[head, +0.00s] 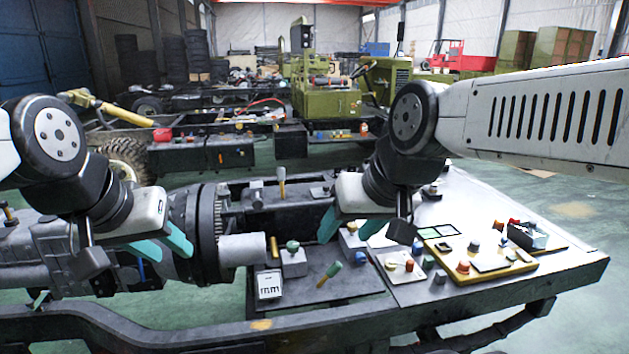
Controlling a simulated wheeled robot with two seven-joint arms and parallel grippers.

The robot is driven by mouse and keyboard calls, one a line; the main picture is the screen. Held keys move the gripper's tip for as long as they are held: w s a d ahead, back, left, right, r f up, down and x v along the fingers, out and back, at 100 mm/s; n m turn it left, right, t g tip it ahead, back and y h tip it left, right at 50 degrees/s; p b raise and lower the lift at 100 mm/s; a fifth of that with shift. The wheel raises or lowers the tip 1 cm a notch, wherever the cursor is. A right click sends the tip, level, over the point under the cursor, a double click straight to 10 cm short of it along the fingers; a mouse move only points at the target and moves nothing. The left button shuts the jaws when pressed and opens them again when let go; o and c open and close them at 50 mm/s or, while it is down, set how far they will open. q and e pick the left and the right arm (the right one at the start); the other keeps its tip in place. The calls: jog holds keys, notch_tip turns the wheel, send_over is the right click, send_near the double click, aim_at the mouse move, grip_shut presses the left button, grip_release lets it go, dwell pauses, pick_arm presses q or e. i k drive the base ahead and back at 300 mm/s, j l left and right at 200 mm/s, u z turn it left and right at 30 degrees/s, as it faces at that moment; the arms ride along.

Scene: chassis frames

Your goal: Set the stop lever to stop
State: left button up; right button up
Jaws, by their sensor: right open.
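Several small levers stand on the dark panel (345,290) at the front of the chassis; I cannot read which one is the stop lever. One lever with a teal-green grip (330,272) leans up to the right.
A light board (440,205) to the right carries several knobs and a yellow-edged button plate (490,262). A large dark flange (203,235) and grey cylinder lie between my grippers. Another chassis stands behind.

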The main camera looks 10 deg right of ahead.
aim_at(280, 171)
jog(key=z, duration=0.15)
jog(key=l+u, duration=0.1)
jog(key=l, duration=0.3)
jog(key=i+l+u, duration=0.15)
jog(key=l, duration=0.3)
jog(key=i+l+u, duration=0.3)
jog(key=i+l, duration=0.15)
jog(key=l, duration=0.15)
